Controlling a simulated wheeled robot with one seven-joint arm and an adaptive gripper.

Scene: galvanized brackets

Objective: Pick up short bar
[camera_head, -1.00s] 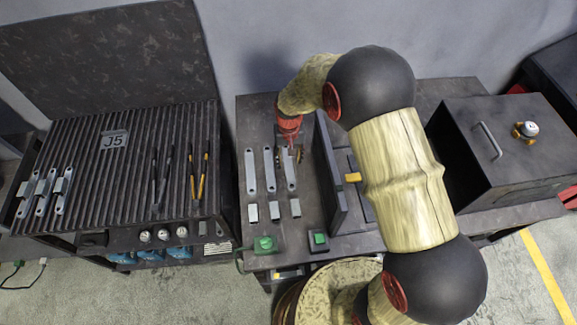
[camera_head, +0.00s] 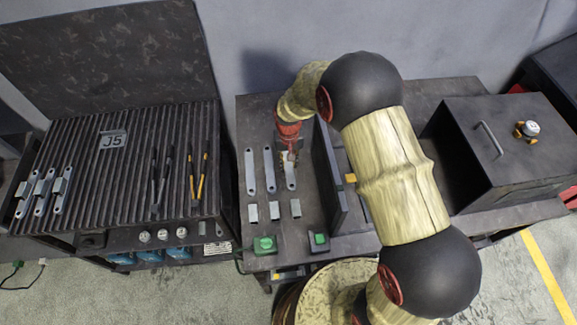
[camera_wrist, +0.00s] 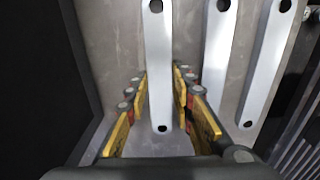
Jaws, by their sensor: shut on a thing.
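Three pale flat metal bars with holes near their ends lie side by side on the dark table. My gripper (camera_head: 289,163) is down at the rightmost bar (camera_head: 291,181), near its far end. In the wrist view, my gripper (camera_wrist: 160,85) has its yellow-padded fingers on either side of this bar (camera_wrist: 159,50), shut on it. The bar looks low over the table; I cannot tell if it is lifted. The middle bar (camera_head: 269,172) and left bar (camera_head: 250,173) lie to the left. Several short metal pieces, including one short piece (camera_head: 296,208), lie in front of the bars.
A dark upright panel (camera_head: 328,175) stands close to the right of my gripper. Green-buttoned boxes (camera_head: 265,245) sit at the table's front edge. A ribbed bench (camera_head: 120,165) is left, and a dark lidded box (camera_head: 505,145) is right.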

